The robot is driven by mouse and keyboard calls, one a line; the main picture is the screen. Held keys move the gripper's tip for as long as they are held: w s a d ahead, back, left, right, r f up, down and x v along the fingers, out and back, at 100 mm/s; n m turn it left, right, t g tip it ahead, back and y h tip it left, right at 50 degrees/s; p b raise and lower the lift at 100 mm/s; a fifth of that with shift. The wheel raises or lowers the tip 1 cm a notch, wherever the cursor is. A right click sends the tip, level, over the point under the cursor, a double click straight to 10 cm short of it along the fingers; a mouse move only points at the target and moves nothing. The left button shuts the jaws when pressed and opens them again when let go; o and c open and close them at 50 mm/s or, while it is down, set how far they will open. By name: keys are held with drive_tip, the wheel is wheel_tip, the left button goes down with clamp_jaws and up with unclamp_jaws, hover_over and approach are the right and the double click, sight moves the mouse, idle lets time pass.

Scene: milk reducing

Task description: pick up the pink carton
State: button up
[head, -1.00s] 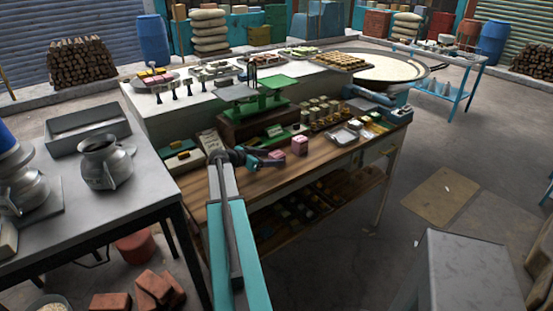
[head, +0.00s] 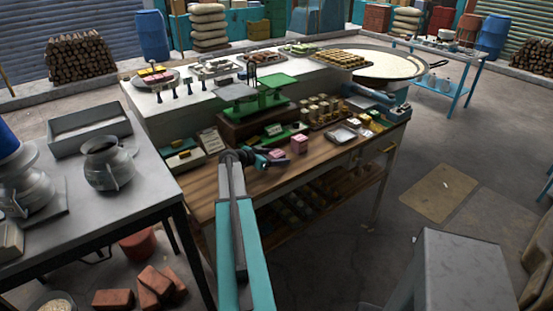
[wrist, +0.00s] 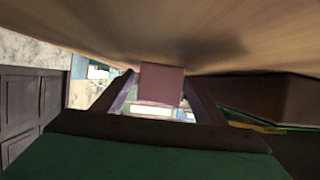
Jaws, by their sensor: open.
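The pink carton (head: 299,145) stands on the wooden worktop (head: 222,186) in the head view, just right of my gripper (head: 283,158). My gripper is open and reaches low along the worktop towards the carton. In the wrist view the carton (wrist: 161,84) shows between the two fingers of my gripper (wrist: 160,100), near their tips. I cannot tell whether the fingers touch it. No grip on it shows. The carton's far side is hidden.
A green scale (head: 262,105) stands behind the carton. A grey table (head: 150,200) with metal pots is at the left.

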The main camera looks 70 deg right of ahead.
sight(281, 151)
drive_tip(key=c, duration=1.2)
drive_tip(key=shift+r, duration=0.15)
drive_tip(key=shift+r+b, duration=1.2)
drive_tip(key=shift+r, duration=0.15)
drive_tip(key=s+a+r+b, duration=0.1)
drive_tip(key=s+a+b, duration=0.1)
drive_tip(key=a, duration=0.5)
drive_tip(key=s+a+r+b, duration=0.1)
drive_tip(key=a+b, duration=0.3)
drive_tip(key=a, duration=0.4)
drive_tip(key=shift+s+a, duration=0.15)
drive_tip(key=shift+s, duration=0.6)
